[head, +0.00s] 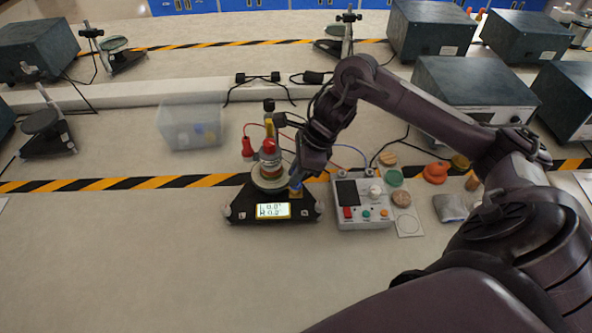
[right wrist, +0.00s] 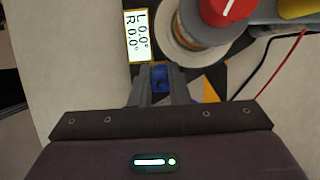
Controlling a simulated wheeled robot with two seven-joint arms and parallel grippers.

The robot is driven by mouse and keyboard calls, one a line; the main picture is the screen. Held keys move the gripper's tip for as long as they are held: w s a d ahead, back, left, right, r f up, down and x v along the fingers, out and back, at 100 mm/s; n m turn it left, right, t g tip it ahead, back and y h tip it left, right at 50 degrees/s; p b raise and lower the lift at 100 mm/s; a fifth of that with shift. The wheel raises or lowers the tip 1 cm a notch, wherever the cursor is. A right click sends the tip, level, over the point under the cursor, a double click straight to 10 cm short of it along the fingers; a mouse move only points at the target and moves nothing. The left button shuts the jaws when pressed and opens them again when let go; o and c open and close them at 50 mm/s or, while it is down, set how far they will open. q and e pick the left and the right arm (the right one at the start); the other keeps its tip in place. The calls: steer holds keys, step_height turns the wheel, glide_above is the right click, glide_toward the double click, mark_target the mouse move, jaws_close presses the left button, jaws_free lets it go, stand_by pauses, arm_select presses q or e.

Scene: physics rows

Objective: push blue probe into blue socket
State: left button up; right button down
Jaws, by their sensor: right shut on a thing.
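My right gripper (head: 298,182) reaches down at the right side of a black instrument base (head: 242,205) with a lit display (head: 272,210). It is shut on the blue probe, whose blue body shows at the fingertips in the head view (head: 295,187) and between the fingers in the right wrist view (right wrist: 160,77). The right wrist view shows the gripper (right wrist: 161,88) close beside the display (right wrist: 139,36). The blue socket cannot be made out; the fingers and probe cover that area. I cannot tell whether the probe is in a socket. My left gripper is not in view.
A red-capped stack (head: 268,160) stands on the base, left of the gripper; its red knob (right wrist: 222,10) is near in the wrist view. A control box (head: 362,203) stands to the right. A clear bin (head: 190,127) is behind left. The front bench is clear.

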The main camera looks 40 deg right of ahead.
steer(key=shift+f, duration=0.25)
steer(key=c, duration=1.1)
jaws_free()
steer(key=shift+o, duration=0.2)
steer(key=shift+r+p, duration=2.65)
steer(key=shift+r, duration=1.15)
steer(key=shift+f, duration=0.1)
